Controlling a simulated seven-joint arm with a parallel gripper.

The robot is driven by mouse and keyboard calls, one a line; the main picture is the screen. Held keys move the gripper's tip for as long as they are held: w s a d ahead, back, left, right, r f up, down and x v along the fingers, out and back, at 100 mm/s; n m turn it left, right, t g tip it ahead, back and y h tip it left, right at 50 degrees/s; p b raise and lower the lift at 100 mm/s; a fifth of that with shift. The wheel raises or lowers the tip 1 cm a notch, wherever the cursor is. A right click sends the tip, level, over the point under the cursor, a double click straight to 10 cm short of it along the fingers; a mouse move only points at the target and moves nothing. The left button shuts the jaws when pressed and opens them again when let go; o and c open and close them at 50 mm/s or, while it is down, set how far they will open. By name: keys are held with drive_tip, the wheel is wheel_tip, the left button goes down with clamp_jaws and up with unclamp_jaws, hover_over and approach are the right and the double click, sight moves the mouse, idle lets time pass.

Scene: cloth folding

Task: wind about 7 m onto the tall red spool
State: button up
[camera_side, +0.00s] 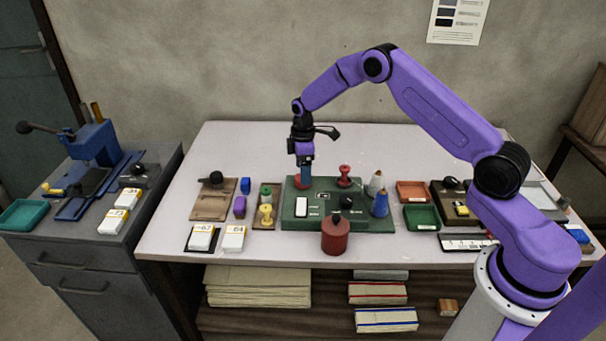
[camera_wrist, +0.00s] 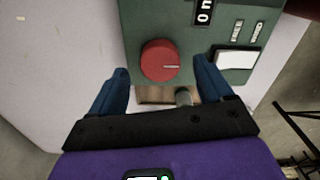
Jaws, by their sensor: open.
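My gripper (camera_side: 306,168) is open above the left part of a green winding machine (camera_side: 318,214). In the side view the gripper partly hides the knob (camera_side: 297,184). A small display (camera_wrist: 204,11) shows a 0, with a white rocker switch (camera_wrist: 238,59) nearby. A red flanged spool (camera_side: 344,176) stands upright at the machine's back right.
Yellow (camera_side: 265,214) and green (camera_side: 266,192) spools stand in a tray to the left. The table's back is clear.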

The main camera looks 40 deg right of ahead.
drive_tip(key=shift+f, duration=1.15)
drive_tip(key=c, duration=1.1)
drive_tip(key=shift+o, duration=0.3)
drive_tip(key=shift+m, duration=0.4)
drive_tip(key=m, duration=0.3)
drive_tip(key=shift+m, duration=0.4)
drive_tip(key=m, duration=0.5)
